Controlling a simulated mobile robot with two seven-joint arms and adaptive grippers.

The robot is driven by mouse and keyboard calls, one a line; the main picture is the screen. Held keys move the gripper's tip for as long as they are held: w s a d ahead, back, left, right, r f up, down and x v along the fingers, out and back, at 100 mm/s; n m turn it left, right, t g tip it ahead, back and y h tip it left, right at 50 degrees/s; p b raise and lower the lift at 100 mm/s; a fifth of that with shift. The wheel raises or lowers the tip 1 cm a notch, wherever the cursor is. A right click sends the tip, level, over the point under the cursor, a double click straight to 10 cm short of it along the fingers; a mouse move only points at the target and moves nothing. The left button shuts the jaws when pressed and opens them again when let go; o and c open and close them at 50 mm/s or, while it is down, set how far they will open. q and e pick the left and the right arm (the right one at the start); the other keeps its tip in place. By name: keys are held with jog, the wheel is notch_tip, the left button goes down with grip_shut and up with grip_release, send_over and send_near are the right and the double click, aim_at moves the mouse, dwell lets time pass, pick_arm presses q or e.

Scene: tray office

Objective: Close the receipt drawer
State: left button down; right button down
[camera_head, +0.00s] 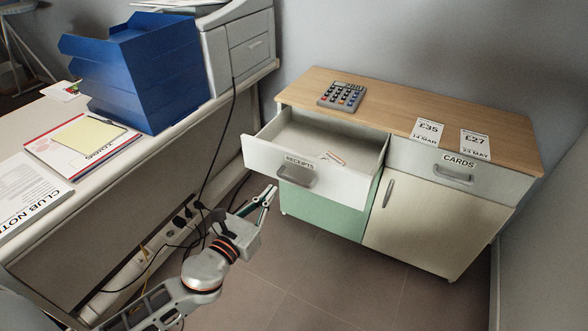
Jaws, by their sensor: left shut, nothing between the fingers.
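The receipt drawer (333,186) is pulled out from the left half of a low wooden-topped cabinet (390,117). Its white front carries a "RECEIPTS" label and a grey handle (298,175). A small paper slip (333,158) lies inside it. My left gripper (268,196) is shut and empty, in front of the drawer, just left of and below the handle in the picture. It appears apart from the drawer. My right gripper is not in view.
The closed "CARDS" drawer (482,180) sits at right above a cream door (425,227). A calculator (342,95) and two price cards lie on top. A desk (115,158) with blue trays (145,70) stands at left, cables beneath. Floor (335,280) in front is clear.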

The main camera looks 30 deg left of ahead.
aim_at(298, 158)
pick_arm(q)
jog(key=w, duration=0.6)
jog(key=w+b, duration=0.1)
jog(key=w, duration=0.5)
jog(key=shift+d+f, duration=0.15)
jog(key=shift+d, duration=0.05)
jog(key=shift+w, duration=0.55)
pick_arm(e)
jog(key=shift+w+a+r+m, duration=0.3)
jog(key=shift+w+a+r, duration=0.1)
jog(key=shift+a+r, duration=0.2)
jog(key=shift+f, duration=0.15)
